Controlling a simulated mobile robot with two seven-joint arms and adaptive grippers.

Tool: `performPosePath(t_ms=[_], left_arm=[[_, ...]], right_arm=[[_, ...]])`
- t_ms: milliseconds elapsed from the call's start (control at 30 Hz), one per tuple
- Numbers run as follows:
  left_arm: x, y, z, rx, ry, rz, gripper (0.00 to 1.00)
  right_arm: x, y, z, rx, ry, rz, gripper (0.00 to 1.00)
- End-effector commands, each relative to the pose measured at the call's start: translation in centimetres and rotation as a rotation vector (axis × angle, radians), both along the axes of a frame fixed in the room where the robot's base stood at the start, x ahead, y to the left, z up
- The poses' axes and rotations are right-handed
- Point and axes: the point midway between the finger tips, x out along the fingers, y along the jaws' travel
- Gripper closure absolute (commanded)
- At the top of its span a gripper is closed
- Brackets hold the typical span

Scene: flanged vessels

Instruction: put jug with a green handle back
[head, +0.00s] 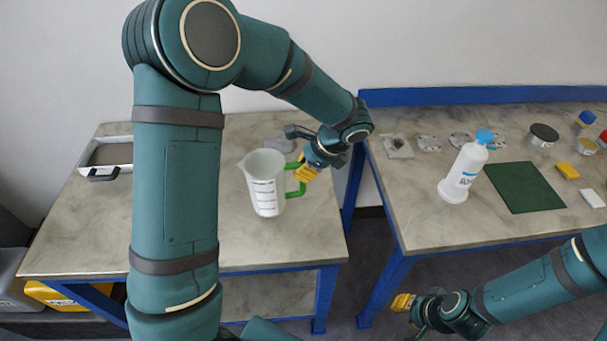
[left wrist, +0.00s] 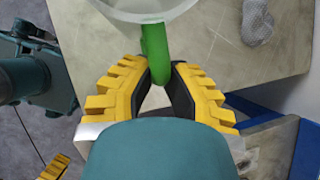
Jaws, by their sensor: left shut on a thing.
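The jug (head: 265,183) is whitish with dark graduation marks and a green handle (head: 297,178). It is at the right part of the left table (head: 190,225) in the head view, and looks slightly tilted. I cannot tell whether its base touches the table. My left gripper (head: 304,173) is shut on the green handle, at the jug's right side. In the left wrist view the handle (left wrist: 155,52) runs between the yellow fingers, and part of the jug's rim (left wrist: 145,14) shows at the top. My right gripper (head: 402,303) is low, in front of the right table; its jaws are too small to judge.
A grey tray (head: 108,141) stands at the table's back left, and a grey lump (head: 279,146) lies behind the jug. The right table (head: 410,232) holds a white bottle (head: 464,172), a green mat (head: 524,188) and several metal flanges. A gap separates the tables.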

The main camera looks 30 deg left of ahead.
Motion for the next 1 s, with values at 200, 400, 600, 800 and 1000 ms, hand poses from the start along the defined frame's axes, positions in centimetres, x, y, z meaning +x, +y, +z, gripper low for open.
performPosePath(t_ms=[200, 400, 600, 800, 1000], left_arm=[[0.0, 0.0, -2.1, 0.0, 0.001, 0.0, 1.0], [0.0, 0.0, -2.0, 0.0, 0.0, -0.001, 1.0], [0.0, 0.0, -2.3, 0.0, 0.0, -0.001, 0.59], [0.0, 0.0, -2.3, 0.0, 0.0, -0.001, 0.59], [0.0, 0.0, -1.7, 0.0, 0.0, 0.0, 0.59]], right_arm=[[-0.1, 0.0, -0.3, 0.0, 0.002, 0.002, 0.69], [-0.1, 0.0, -0.3, 0.0, 0.002, 0.002, 0.69], [-0.2, 0.0, -0.5, 0.001, 0.004, 0.004, 0.69], [-0.2, 0.0, -0.5, 0.001, 0.004, 0.004, 0.69], [-0.1, 0.0, -0.1, 0.0, 0.002, 0.002, 0.69]])
